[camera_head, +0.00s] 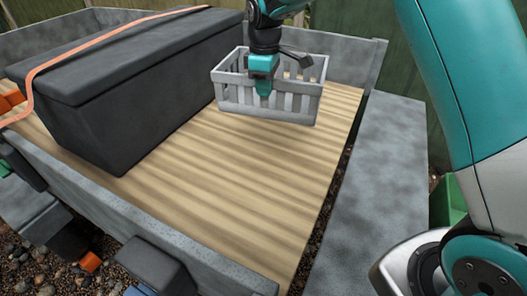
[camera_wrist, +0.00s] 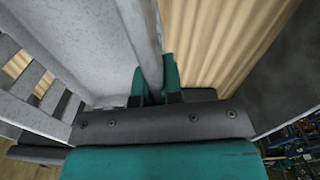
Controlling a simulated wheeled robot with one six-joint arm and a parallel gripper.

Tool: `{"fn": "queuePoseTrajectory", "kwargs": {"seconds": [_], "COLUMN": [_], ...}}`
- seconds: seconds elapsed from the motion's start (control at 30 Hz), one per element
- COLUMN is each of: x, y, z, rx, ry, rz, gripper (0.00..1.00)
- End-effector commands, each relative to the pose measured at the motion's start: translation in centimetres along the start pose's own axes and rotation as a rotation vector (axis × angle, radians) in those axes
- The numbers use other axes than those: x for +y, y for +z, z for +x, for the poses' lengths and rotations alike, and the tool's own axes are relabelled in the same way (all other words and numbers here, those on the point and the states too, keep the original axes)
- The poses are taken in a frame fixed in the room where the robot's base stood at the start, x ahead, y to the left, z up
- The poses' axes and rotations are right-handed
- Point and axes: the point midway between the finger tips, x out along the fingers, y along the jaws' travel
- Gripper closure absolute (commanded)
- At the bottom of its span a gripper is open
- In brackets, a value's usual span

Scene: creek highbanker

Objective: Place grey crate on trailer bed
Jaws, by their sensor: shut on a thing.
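The grey crate (camera_head: 262,108) has slatted sides and shows over the far right part of the trailer bed (camera_head: 225,190), which is pale ribbed wood. My gripper (camera_head: 263,88) is shut on the crate's near wall from above. In the wrist view, my gripper's teal fingertips (camera_wrist: 157,85) stand on both sides of the crate's wall (camera_wrist: 130,30), with slats at left and bed boards at right. The crate looks level. I cannot tell whether its base touches the boards or hangs just above them.
A long dark box (camera_head: 130,85) with an orange strap (camera_head: 100,50) fills the bed's left side. Grey side panels (camera_head: 130,215) edge the bed. A grey ledge (camera_head: 370,190) runs along the right. The bed's near middle is clear. A green container (camera_head: 445,203) stands at right.

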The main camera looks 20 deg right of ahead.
Motion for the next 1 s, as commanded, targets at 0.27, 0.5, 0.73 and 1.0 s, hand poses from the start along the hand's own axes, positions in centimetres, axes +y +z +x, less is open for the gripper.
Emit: {"fn": "queuePoseTrajectory", "kwargs": {"seconds": [0.27,0.5,0.73,1.0], "x": [-0.5,-0.7,-0.7,-0.7], "y": [-2.1,-2.2,-2.2,-2.2], "z": [0.1,2.3,8.8,14.4], "rx": [0.003,-0.002,-0.003,0.0], "ry": [0.003,-0.003,-0.003,-0.001], "rz": [-0.183,-0.213,-0.211,-0.21], "gripper": [1.0,1.0,1.0,1.0]}}
